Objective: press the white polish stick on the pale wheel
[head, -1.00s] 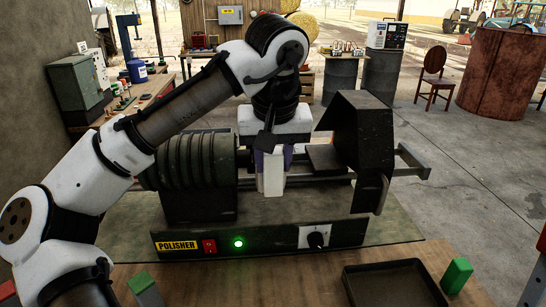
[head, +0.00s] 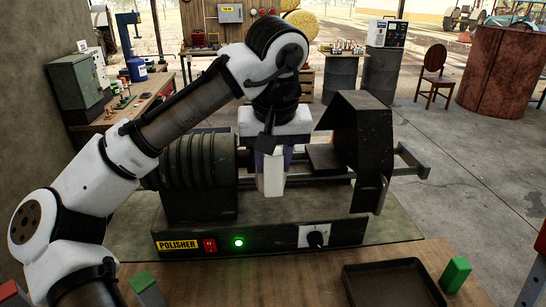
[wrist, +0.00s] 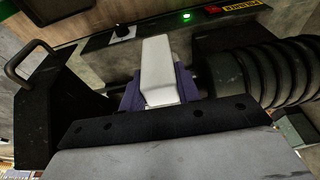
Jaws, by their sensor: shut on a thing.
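The white polish stick (head: 271,176) stands upright in my gripper (head: 272,160), between its purple fingers, in front of the polisher's shaft. In the wrist view my gripper (wrist: 160,92) is shut on the white stick (wrist: 157,66), which points away from the camera. The polisher (head: 200,172) has a ribbed motor body on the left and a dark hood (head: 358,130) on the right. Its green lamp (head: 239,242) is lit. I cannot make out the pale wheel in either view; whether the stick touches it cannot be told.
A red switch (head: 210,246) and a dial (head: 317,237) are on the polisher's front. A dark, empty tray (head: 395,294) lies at the front right of the bench, with a green block (head: 455,275) beside it. Another green-topped block (head: 143,284) is at front left.

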